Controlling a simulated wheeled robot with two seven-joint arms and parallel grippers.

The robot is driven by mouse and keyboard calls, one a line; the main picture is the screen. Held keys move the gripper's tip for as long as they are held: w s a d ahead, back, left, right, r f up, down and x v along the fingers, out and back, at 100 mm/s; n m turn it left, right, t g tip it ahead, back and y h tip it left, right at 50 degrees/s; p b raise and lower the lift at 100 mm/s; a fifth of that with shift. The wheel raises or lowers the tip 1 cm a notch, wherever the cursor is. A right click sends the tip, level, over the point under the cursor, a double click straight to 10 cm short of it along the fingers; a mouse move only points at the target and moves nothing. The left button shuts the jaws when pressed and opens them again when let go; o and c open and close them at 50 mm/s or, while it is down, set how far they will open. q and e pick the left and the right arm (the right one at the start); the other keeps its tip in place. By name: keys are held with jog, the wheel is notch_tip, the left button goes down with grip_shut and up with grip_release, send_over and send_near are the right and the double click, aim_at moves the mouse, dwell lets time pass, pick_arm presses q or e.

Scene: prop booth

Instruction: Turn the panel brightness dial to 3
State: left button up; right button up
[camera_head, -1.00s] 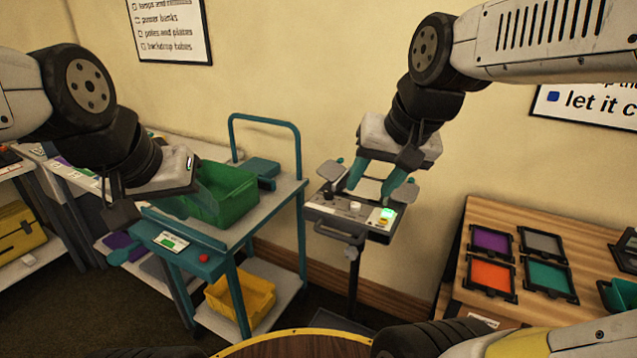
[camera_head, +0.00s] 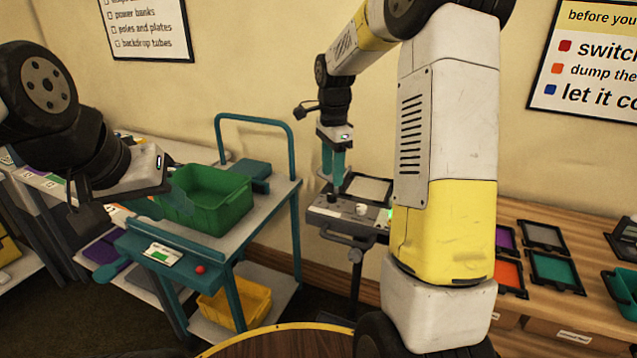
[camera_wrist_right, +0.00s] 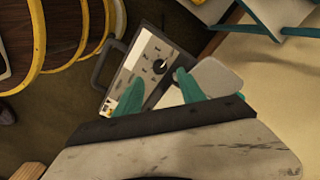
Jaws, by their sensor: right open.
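A grey control panel box (camera_head: 338,222) stands on a post by the wall. On its top are a black dial (camera_head: 332,198) at the left, a white knob (camera_head: 361,208) and a lit green display, partly hidden by my right arm. The right wrist view shows the black dial (camera_wrist_right: 159,67) with marks around it; its labels are too small to read. My right gripper (camera_head: 334,185) points down over the black dial. In the wrist view its teal fingers (camera_wrist_right: 158,84) are apart and empty, near the dial.
A teal cart (camera_head: 262,205) with a green bin (camera_head: 207,199) stands left of the panel. A yellow bin (camera_head: 240,303) is on its lower shelf. A wooden table with coloured trays (camera_head: 553,272) is at the right. A flat pale plate (camera_head: 368,189) adjoins the panel's back.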

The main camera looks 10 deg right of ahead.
aim_at(332, 195)
notch_tip(332, 195, down, 6)
jog(key=shift+f, duration=0.1)
jog(key=shift+c, duration=0.5)
grip_shut()
